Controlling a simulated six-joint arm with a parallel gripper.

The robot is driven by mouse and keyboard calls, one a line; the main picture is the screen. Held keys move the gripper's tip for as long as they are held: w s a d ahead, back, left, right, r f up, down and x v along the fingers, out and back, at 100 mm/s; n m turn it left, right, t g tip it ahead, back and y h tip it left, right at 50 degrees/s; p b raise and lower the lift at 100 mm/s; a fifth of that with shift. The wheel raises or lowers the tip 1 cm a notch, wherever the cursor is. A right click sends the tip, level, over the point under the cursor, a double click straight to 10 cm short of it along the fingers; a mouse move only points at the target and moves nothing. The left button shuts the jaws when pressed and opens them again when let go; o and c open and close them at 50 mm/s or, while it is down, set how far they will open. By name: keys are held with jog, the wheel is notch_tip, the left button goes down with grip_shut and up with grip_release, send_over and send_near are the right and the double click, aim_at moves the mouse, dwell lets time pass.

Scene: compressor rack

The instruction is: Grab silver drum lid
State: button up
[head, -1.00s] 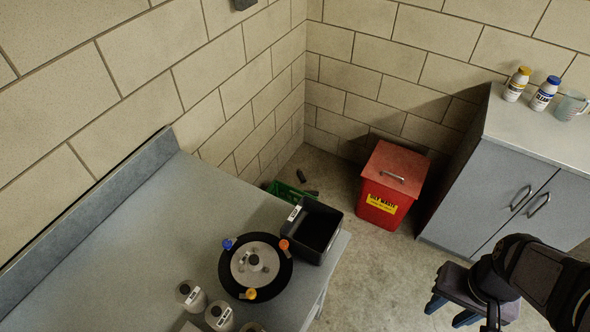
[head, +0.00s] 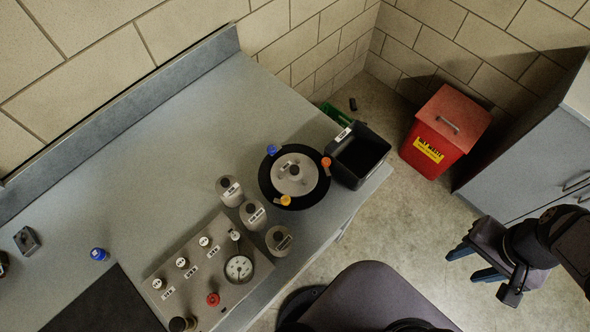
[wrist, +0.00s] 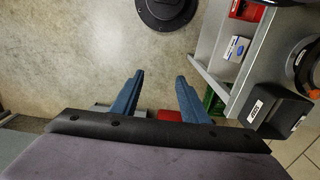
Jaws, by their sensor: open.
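A round silver lid (head: 295,174) with a dark centre knob sits in a black ring on the grey bench in the head view. Blue, orange and yellow clips are spaced around its ring. In the wrist view only part of the black ring (wrist: 300,66) shows at the right edge. My gripper (head: 472,262) is open and empty at the lower right of the head view, well right of the bench and apart from the lid. Its two blue fingers (wrist: 159,78) are spread over the floor in the wrist view.
A black bin (head: 360,156) stands right beside the ring. Several small bottles (head: 252,213) and a gauge panel (head: 208,270) are left of and nearer than it. A red waste can (head: 444,132) and grey cabinet (head: 535,150) stand beyond open floor.

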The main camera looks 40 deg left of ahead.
jog(key=w+a+r+n+b, duration=0.1)
jog(key=w+a+n, duration=0.4)
jog(key=a+n, duration=0.55)
jog(key=r+n+b, duration=0.2)
jog(key=n, duration=2.7)
send_over(295, 168)
jog(key=shift+a+f+m, duration=0.2)
jog(key=shift+m, duration=0.05)
jog(key=shift+d+f+p, duration=0.2)
jog(key=shift+f+p, duration=1.25)
jog(key=shift+f, duration=2.25)
jog(key=shift+r, duration=0.1)
grip_shut()
